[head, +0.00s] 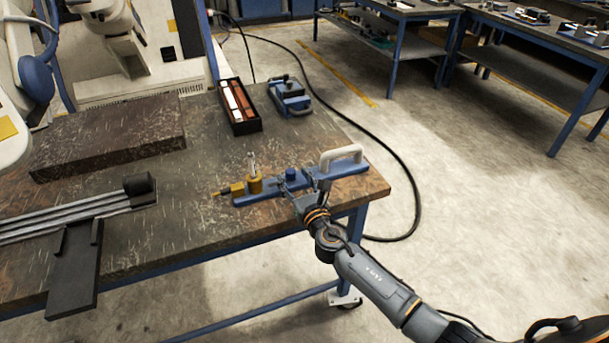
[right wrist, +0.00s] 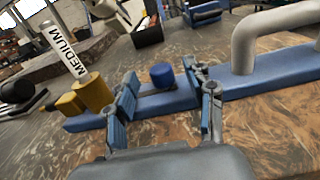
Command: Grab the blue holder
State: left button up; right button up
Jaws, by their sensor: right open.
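The blue holder (head: 265,189) is a long blue bar lying along the right front part of the worktable. It carries a pale grey handle (head: 341,156), a blue knob (head: 291,175) and brass parts (head: 255,183) at its left end. In the right wrist view the bar (right wrist: 245,83) runs across in front of my right gripper (right wrist: 166,95). The gripper's two blue-padded fingers are apart, one on each side of the blue knob (right wrist: 162,75). I cannot tell whether they touch the bar. My left gripper is out of view.
A black tray with white and red-brown blocks (head: 238,107) and a blue device (head: 290,97) stand at the back of the table (head: 200,226). A dark slab (head: 110,138) and metal rails (head: 70,213) lie left. A black cable (head: 405,170) runs on the floor.

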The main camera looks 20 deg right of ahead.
jog(key=shift+w, duration=0.9)
jog(key=shift+c, duration=0.4)
grip_shut()
jog(key=shift+r, duration=0.15)
jog(key=shift+r, duration=0.1)
